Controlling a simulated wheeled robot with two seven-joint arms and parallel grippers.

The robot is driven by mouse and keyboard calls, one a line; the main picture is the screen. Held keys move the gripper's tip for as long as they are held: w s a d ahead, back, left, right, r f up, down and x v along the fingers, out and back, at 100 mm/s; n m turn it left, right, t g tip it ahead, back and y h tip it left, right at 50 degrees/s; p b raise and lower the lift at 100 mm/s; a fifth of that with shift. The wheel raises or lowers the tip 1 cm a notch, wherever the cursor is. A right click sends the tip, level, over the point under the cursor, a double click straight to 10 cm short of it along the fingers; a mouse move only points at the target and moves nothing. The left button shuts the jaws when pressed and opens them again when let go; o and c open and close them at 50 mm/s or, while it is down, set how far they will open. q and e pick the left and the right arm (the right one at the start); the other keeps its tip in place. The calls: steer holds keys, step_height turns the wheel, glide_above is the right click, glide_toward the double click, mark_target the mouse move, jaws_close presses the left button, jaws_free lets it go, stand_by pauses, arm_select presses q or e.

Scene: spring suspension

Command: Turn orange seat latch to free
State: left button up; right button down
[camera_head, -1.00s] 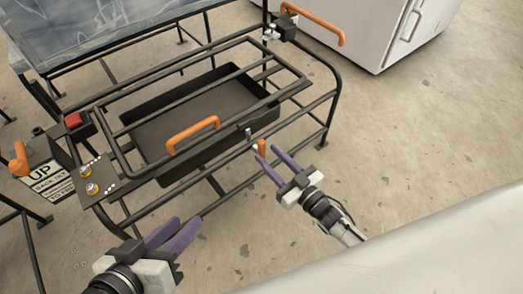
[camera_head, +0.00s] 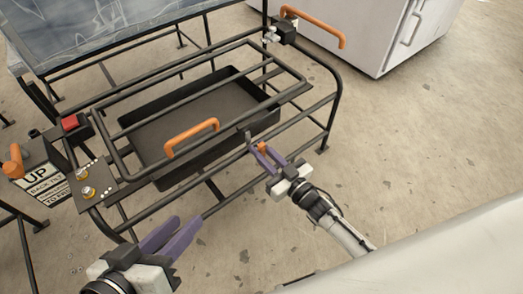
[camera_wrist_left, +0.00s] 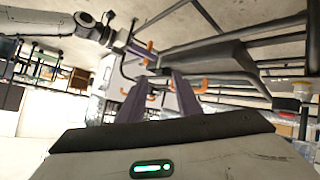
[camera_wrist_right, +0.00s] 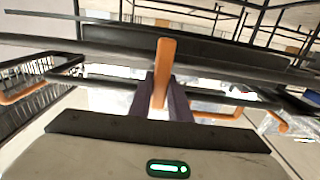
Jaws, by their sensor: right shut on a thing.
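The orange seat latch (camera_wrist_right: 164,68) stands upright at the front rail of the black frame, and its lower part lies between the purple fingers in the right wrist view. In the head view only its small orange top (camera_head: 262,147) shows at the fingertips. My right gripper (camera_head: 265,157) is shut on the latch. My left gripper (camera_head: 180,236) is empty in front of the frame's lower left, its two purple fingers a little apart. It also shows in the left wrist view (camera_wrist_left: 152,98).
The black tube frame (camera_head: 333,105) holds a dark tray (camera_head: 222,78). An orange handle (camera_head: 192,137) is on its front bar, another (camera_head: 312,27) at the back right. Open floor lies right.

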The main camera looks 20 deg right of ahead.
steer(key=shift+d+m, duration=0.2)
steer(key=shift+m, duration=0.4)
steer(key=shift+w+d+m+p, duration=0.1)
steer(key=shift+d+m+p, duration=0.1)
steer(key=shift+m, duration=0.35)
steer(key=shift+d+m+p, duration=0.1)
steer(key=shift+m+p, duration=0.1)
steer(key=shift+m, duration=0.35)
arm_select(q)
steer(key=shift+b, duration=0.4)
arm_select(e)
steer(key=shift+w+d+f+m, duration=0.1)
steer(key=shift+d+f+m, duration=0.3)
steer(key=shift+m, duration=2.05)
steer(key=shift+w+d+f+m, duration=0.2)
steer(key=shift+f+m, duration=0.45)
steer(key=shift+m, duration=1.75)
steer(key=shift+d+f+m, duration=0.35)
steer(key=shift+f+m, duration=0.15)
steer(key=shift+m, duration=1.95)
steer(key=c, duration=1.6)
jaws_free()
steer(key=shift+c, duration=0.2)
